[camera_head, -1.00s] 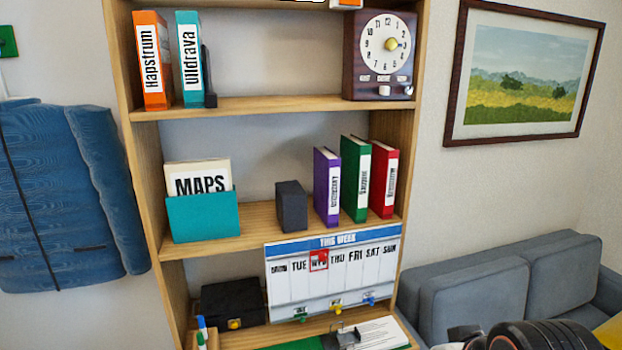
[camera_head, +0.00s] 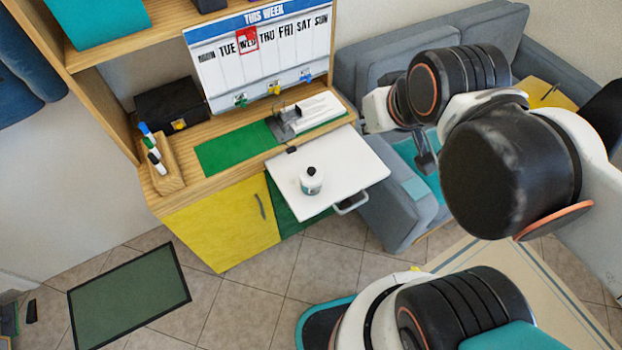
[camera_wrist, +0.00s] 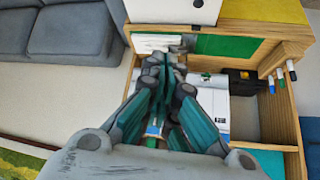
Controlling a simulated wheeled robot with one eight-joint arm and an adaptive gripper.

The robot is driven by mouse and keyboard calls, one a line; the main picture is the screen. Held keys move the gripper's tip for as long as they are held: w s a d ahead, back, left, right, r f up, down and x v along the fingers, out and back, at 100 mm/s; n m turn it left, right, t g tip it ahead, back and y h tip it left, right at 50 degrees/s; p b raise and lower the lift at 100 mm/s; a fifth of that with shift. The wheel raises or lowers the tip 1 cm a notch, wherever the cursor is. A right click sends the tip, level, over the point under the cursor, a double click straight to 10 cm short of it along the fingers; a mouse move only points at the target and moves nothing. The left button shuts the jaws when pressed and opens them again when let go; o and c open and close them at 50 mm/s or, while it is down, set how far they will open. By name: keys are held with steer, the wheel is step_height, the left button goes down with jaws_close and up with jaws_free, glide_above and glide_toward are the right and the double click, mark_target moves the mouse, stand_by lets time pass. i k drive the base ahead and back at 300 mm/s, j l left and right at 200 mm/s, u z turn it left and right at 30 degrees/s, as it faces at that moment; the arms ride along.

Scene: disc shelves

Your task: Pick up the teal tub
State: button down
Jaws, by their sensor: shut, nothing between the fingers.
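A small white tub (camera_head: 311,180) with a dark top and a greyish-teal band stands upright on the white pull-out board. Its colour is hard to tell at this size. It also shows as a small dark round thing (camera_wrist: 198,3) at the top edge of the wrist view. A larger teal holder (camera_head: 95,18) is cut off at the top left of the head view. My gripper (camera_head: 426,164) is to the right of the board, apart from the tub. In the wrist view my gripper (camera_wrist: 165,62) has its fingers together, empty.
A grey sofa (camera_head: 390,205) stands close at the right.

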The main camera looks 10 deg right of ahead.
mark_target(309, 192)
steer(key=k+j+z, duration=0.35)
steer(key=k+j, duration=0.25)
steer(key=j, duration=0.2)
steer(key=k+j+z, duration=0.3)
steer(key=k+j, duration=0.3)
steer(key=k, duration=0.1)
